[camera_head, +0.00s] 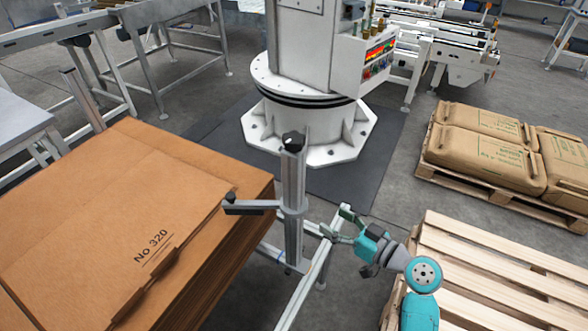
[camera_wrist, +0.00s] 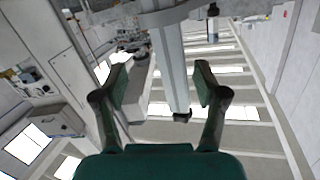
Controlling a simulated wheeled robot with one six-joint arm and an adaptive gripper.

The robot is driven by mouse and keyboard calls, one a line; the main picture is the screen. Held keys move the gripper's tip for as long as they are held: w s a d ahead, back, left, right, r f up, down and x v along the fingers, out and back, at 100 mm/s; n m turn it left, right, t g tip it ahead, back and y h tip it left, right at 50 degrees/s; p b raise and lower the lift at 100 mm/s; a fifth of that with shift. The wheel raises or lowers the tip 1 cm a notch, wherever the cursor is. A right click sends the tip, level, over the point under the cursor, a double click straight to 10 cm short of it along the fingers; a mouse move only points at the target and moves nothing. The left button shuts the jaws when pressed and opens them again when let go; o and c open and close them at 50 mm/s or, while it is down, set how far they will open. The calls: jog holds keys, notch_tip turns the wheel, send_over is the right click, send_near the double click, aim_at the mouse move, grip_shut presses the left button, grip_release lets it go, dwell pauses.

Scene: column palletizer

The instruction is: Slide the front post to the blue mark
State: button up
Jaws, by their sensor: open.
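The front post (camera_head: 293,210) is an upright grey metal profile with a black knob (camera_head: 293,139) on top. A side arm with a black end (camera_head: 250,207) reaches left from it over the brown sack stack. The post stands by a pale rail (camera_head: 305,288) of a low frame. My gripper (camera_head: 334,223) is open and empty, just right of the post, its fingers pointing toward it. In the wrist view the post (camera_wrist: 168,62) shows between the open fingers (camera_wrist: 160,85), seemingly beyond the tips.
A stack of flat brown sacks (camera_head: 110,215) fills the left. A white machine column (camera_head: 310,120) stands behind the post. An empty wooden pallet (camera_head: 500,270) lies at right, close to my arm. Filled sacks (camera_head: 480,135) lie on another pallet behind it.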

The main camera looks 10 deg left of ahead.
aim_at(302, 173)
jog(key=w+a+r+n+g+y, duration=0.1)
jog(key=w+r+n+g+y, duration=0.3)
jog(key=r, duration=0.6)
jog(key=shift+n+t+h, duration=0.3)
jog(key=shift+n+h, duration=0.1)
jog(key=shift+n, duration=0.1)
jog(key=x, duration=0.7)
jog(key=s+x, duration=0.1)
jog(key=x, duration=0.3)
jog(key=shift+a+f, duration=0.15)
